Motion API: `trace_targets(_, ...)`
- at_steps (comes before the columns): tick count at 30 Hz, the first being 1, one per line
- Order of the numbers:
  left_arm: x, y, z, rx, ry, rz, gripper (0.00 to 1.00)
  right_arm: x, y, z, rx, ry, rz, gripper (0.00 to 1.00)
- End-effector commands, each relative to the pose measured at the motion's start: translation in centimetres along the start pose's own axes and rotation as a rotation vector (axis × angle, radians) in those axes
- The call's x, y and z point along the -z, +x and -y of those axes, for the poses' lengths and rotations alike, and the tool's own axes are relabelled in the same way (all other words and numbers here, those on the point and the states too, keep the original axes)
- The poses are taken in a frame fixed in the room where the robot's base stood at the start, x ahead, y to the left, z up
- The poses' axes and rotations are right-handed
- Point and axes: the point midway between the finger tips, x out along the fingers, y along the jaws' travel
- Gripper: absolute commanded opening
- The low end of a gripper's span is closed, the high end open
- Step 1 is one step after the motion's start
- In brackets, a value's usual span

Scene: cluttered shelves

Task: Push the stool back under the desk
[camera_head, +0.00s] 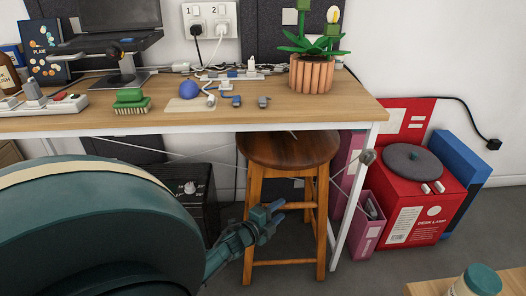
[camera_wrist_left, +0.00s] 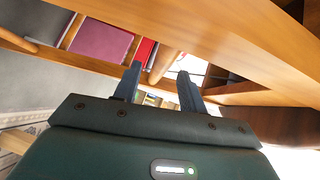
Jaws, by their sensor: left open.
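The wooden stool (camera_head: 288,150) stands upright at the right end of the desk (camera_head: 345,112). Its round brown seat is lower than the desktop, and the desk's front edge hides the far rim. Its legs reach the floor. My left gripper (camera_head: 277,213) is open and empty, low in front of the stool between its front legs in the picture; I cannot tell whether it touches. In the left wrist view, the open fingers (camera_wrist_left: 158,70) point toward wooden bars, with a large slanting wooden piece above.
A white desk leg (camera_head: 354,195) stands right of the stool, beside pink file holders (camera_head: 368,220) and a red desk lamp box (camera_head: 408,205). A black box (camera_head: 190,190) is to the left. A wooden surface with a green-lidded jar (camera_head: 480,280) is at lower right.

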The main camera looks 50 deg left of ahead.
Motion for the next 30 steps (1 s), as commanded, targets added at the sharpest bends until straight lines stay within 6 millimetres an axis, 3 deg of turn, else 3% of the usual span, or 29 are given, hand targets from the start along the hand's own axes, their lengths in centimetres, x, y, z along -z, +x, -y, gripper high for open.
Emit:
trace_targets(6, 0.1, -5.2, 0.3, -0.003, -0.001, 0.001, 0.41, 0.6, 0.0, -0.4, -0.014, -0.037, 0.025, 0.41)
trace_targets(12, 0.1, -8.2, 0.1, -0.002, -0.001, 0.001, 0.41, 0.7, -0.1, -0.5, -0.018, -0.065, 0.033, 0.41)
trace_targets(18, 0.0, -9.1, 0.1, 0.001, 0.0, 0.0, 0.41, 0.6, -0.1, -0.5, -0.019, -0.073, 0.034, 0.41)
trace_targets(30, 0.0, -9.1, 0.0, 0.001, 0.0, 0.0, 0.41, 0.1, -0.3, -0.6, -0.021, -0.074, 0.047, 0.41)
